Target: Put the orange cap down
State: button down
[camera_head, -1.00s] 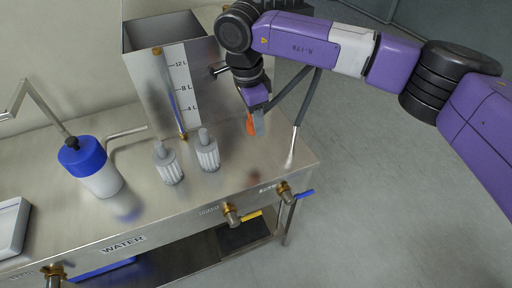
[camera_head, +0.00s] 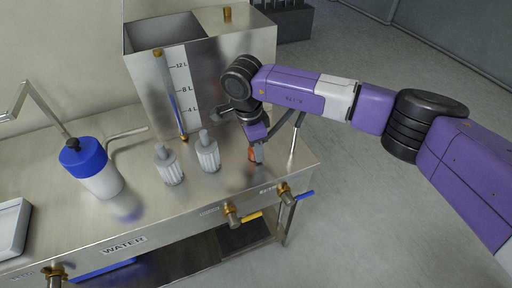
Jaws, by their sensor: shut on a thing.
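The orange cap (camera_head: 252,154) is between the fingers of my gripper (camera_head: 256,157), which is shut on it. A grey finger covers part of the cap. My gripper points down over the right part of the steel counter (camera_head: 225,188), near its right end. The cap is low, close to the counter top; I cannot tell whether it touches the surface.
Two ribbed grey-white pieces (camera_head: 208,152) (camera_head: 169,165) stand left of my gripper. A steel tank (camera_head: 150,95) with a litre scale stands behind them. A blue-topped white bottle (camera_head: 92,168) is at the left. Brass valves (camera_head: 231,214) line the front edge.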

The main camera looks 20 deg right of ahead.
jog(key=shift+f, duration=0.2)
jog(key=c, duration=0.9)
grip_release()
jog(key=shift+r, duration=0.1)
jog(key=r, duration=0.4)
jog(key=a+r, duration=0.1)
jog(key=r, duration=0.7)
jog(key=shift+a+r+b, duration=0.1)
jog(key=shift+a+b, duration=0.1)
jog(key=shift+b, duration=0.1)
jog(key=shift+w, duration=0.1)
